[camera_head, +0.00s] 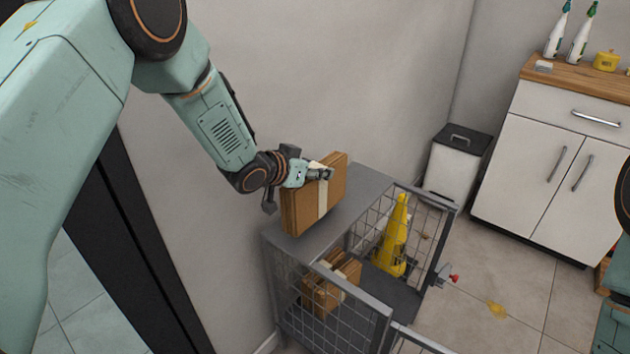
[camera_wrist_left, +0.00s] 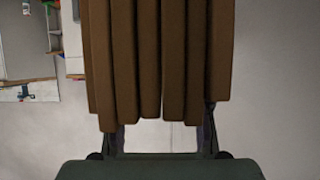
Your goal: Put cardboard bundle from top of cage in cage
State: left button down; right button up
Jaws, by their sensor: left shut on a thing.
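The cardboard bundle (camera_head: 301,208) is a stack of brown flat boards with a pale band. It is upright, at the grey top of the cage (camera_head: 372,185); I cannot tell whether it touches the top. My left gripper (camera_head: 322,174) is shut on its upper part. In the left wrist view the bundle (camera_wrist_left: 160,60) fills the middle, its board edges side by side between the fingers. The cage has wire mesh sides and an opening at the front right. Inside stand another banded cardboard bundle (camera_head: 322,295) and a yellow cone-like object (camera_head: 396,240). My right gripper is not in view.
A white bin with a dark lid (camera_head: 462,138) stands behind the cage by the wall. A white cabinet (camera_head: 530,150) with bottles and a yellow pot (camera_head: 606,61) is at the right. A red-tipped part (camera_head: 454,278) juts from the cage. Tiled floor right of the cage is mostly free.

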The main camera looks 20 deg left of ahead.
pick_arm(q)
notch_tip(320, 180, down, 3)
jog(key=shift+w+a+r, duration=0.15)
jog(key=shift+r, duration=0.05)
jog(key=shift+f+b, duration=0.1)
jog(key=shift+b, duration=0.25)
jog(key=c, duration=0.8)
grip_release()
jog(key=shift+f, duration=0.1)
